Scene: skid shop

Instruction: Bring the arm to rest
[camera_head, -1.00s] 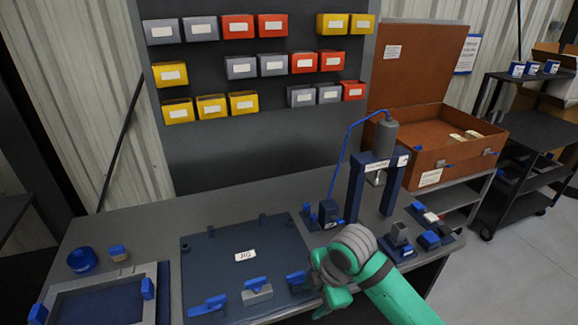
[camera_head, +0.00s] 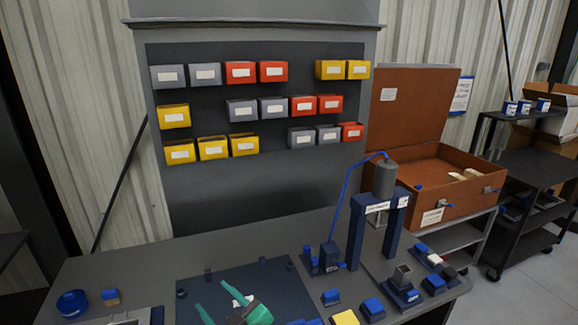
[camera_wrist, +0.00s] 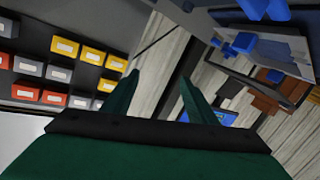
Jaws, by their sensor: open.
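My gripper (camera_head: 212,296) is low in the head view, over the dark jig plate (camera_head: 276,280) on the bench, and it partly covers the plate's white label. Its two green fingers are spread and point up and left. In the wrist view the fingers (camera_wrist: 159,75) stand apart with nothing between them. Most of my arm is out of the head view, below its bottom edge.
A blue press frame (camera_head: 354,228) stands right of the jig plate, with small blue fixtures (camera_head: 402,290) beside it. A blue round part (camera_head: 72,303) lies at left. Bins hang on the back panel (camera_head: 240,190). An open brown case (camera_head: 440,185) stands at right.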

